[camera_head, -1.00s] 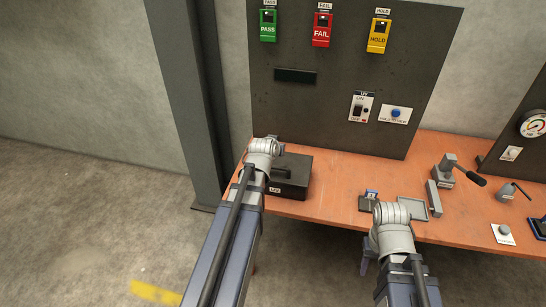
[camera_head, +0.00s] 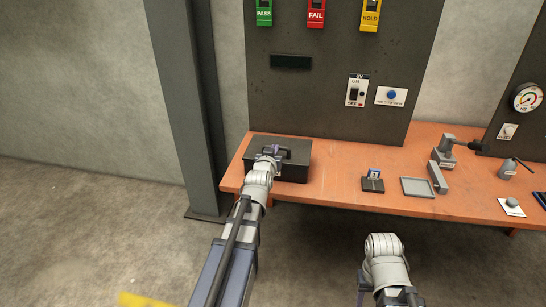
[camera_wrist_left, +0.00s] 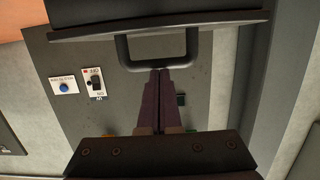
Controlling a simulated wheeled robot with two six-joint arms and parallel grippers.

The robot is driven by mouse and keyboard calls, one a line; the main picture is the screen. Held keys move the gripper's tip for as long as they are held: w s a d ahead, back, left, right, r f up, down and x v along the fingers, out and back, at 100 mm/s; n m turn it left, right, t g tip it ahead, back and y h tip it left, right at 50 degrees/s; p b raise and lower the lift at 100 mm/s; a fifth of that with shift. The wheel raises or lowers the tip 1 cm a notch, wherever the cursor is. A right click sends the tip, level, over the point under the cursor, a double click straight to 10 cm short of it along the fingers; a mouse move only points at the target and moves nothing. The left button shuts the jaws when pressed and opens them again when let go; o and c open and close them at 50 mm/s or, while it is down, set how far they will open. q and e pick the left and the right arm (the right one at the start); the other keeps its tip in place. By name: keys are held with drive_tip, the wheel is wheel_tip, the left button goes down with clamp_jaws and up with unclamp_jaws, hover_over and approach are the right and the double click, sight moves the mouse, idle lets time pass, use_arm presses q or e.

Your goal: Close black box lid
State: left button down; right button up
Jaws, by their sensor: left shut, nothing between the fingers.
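The black box (camera_head: 296,170) stands on the left end of the orange bench. Its lid looks flat on top, with a handle standing up from it. The handle also shows in the left wrist view (camera_wrist_left: 192,45), where the scene is upside down. My left gripper (camera_head: 274,149) is over the lid at the handle, its purple fingers together and empty. In the left wrist view the fingertips (camera_wrist_left: 160,72) overlap the handle's bar; I cannot tell if they touch. The left arm hides part of the box front. My right arm is low in front of the bench, its jaws unclear.
A dark panel (camera_head: 330,100) with PASS, FAIL and HOLD boxes and a UV switch (camera_head: 356,91) stands behind the bench (camera_head: 335,180). A grey tray (camera_head: 417,187), a small dark holder (camera_head: 372,185) and a clamp lie to the right. A grey post (camera_head: 185,110) stands left.

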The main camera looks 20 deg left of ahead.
use_arm(q)
drive_tip(key=shift+s+d+f+t+y+b, duration=0.15)
drive_tip(key=shift+f+t+b, duration=0.6)
drive_tip(key=shift+b, duration=1)
drive_tip(key=shift+s+f+t+y+b, duration=0.1)
drive_tip(key=shift+s+f+t+b, duration=0.25)
drive_tip(key=shift+f+b, duration=1.05)
drive_tip(key=shift+s+d+f+t+y+b, duration=0.15)
drive_tip(key=shift+f+t+b, duration=0.45)
drive_tip(key=shift+b, duration=1.45)
drive_tip(key=shift+a+f, duration=0.1)
drive_tip(key=shift+s, duration=0.1)
